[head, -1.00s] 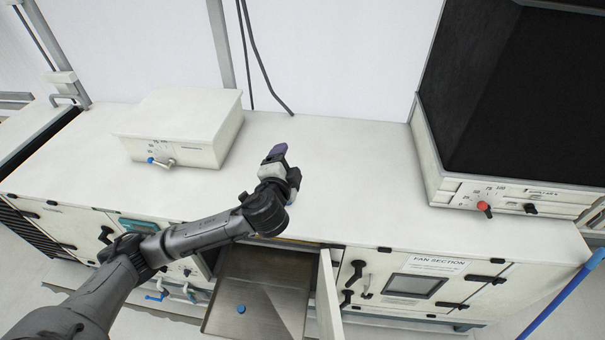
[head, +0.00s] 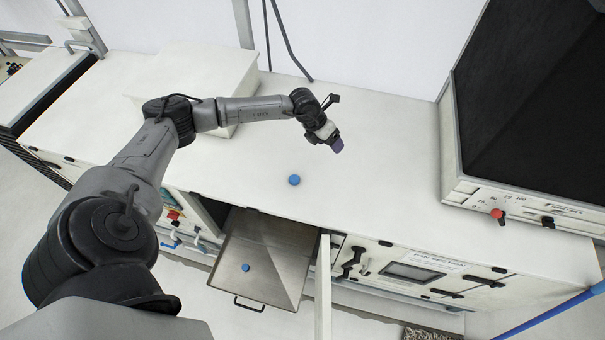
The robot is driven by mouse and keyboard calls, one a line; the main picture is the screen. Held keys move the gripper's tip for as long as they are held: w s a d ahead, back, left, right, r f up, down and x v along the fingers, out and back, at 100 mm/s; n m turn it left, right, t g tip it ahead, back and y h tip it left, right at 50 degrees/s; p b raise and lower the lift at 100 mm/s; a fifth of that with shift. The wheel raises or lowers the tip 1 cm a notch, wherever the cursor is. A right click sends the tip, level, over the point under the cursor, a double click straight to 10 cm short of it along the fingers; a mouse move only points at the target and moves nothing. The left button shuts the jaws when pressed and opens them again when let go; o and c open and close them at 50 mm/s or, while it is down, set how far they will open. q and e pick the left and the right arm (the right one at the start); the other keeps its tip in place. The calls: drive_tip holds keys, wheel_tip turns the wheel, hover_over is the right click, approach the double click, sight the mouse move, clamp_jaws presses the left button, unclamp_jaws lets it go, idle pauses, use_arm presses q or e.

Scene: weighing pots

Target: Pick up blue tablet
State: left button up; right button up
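One blue tablet (head: 294,180), a small round disc, lies on the white counter top. A second blue disc (head: 246,267) lies in the open metal drawer tray below the counter's front edge. My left gripper (head: 337,145) is over the counter, to the right of and behind the counter tablet in the picture, apart from it. Its purple fingertips look like one block from here, so I cannot tell whether they are open or shut. My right gripper is out of view.
The open drawer (head: 270,245) juts out from the cabinet, next to an open white door (head: 323,285). A dark-fronted unit (head: 525,110) stands at the right. A white box (head: 200,65) stands behind my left arm.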

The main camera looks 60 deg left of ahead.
use_arm(q)
drive_tip(key=s+a+f+g+y, duration=0.25)
drive_tip(key=s+a+g, duration=0.2)
drive_tip(key=s, duration=0.35)
drive_tip(key=n+g+p, duration=0.1)
drive_tip(key=g+p, duration=0.1)
hover_over(294, 179)
drive_tip(key=w, duration=0.1)
drive_tip(key=f, duration=0.7)
drive_tip(key=shift+w+a+f, duration=0.2)
drive_tip(key=shift+a+f, duration=0.1)
drive_tip(key=shift+f, duration=0.05)
drive_tip(key=shift+s+d+f, duration=0.1)
drive_tip(key=shift+s+f, duration=0.05)
drive_tip(key=shift+f, duration=0.3)
drive_tip(key=f, duration=0.1)
drive_tip(key=f+p, duration=0.1)
drive_tip(key=f, duration=0.1)
drive_tip(key=shift+s+d+f, duration=0.15)
drive_tip(key=shift+s, duration=0.25)
drive_tip(key=shift+f, duration=0.5)
